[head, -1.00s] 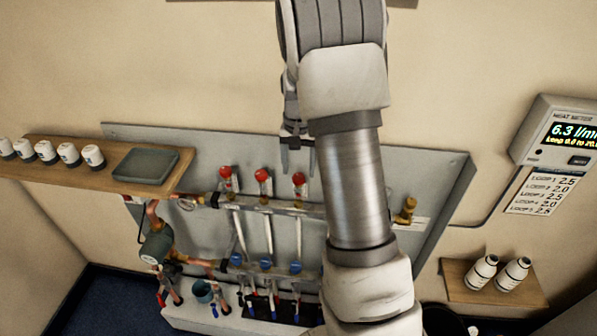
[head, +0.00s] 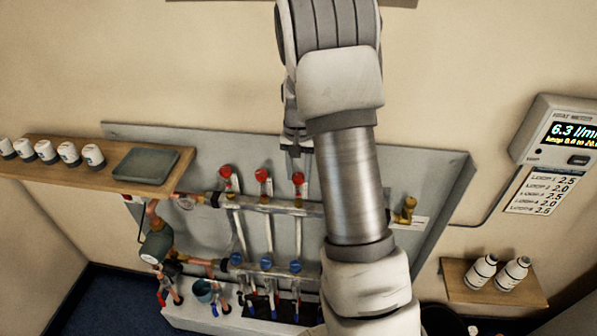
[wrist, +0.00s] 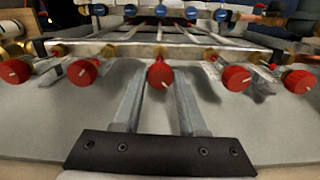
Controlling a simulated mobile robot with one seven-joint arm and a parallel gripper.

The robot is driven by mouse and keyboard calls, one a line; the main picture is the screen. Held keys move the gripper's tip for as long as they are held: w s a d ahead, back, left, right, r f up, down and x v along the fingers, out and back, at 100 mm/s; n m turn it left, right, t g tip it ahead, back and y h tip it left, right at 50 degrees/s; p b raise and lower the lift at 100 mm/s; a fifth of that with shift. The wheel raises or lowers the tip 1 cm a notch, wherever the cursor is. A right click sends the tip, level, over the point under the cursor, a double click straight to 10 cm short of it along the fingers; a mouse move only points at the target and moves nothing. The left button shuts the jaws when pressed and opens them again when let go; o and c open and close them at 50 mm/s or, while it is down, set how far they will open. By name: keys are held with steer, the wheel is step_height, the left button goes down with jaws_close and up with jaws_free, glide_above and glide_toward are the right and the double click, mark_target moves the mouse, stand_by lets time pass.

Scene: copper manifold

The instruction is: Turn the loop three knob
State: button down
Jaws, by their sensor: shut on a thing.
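A row of red knobs sits along the upper bar of the copper manifold. The loop three knob (wrist: 160,75) is the middle one in the wrist view, with a pale mark on its face. It is the third from the left in the head view (head: 299,178). My gripper (wrist: 160,95) has one finger on each side of this knob and is shut on it. In the head view my gripper (head: 299,166) reaches down to the knob from above. My arm hides the knobs further right in the head view.
Neighbouring red knobs (wrist: 82,70) (wrist: 235,78) stand close on both sides. A heat meter (head: 565,133) on the right wall reads 6.3, above a loop list (head: 545,190). A shelf (head: 120,182) with a grey tray is at left; a small shelf (head: 492,292) holds two bottles.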

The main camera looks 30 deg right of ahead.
mark_target(298, 176)
steer(key=shift+n+b, duration=0.3)
steer(key=shift+n, duration=0.1)
steer(key=shift+c, duration=2.3)
jaws_free()
step_height(298, 176, up, 18)
steer(key=shift+f, duration=0.25)
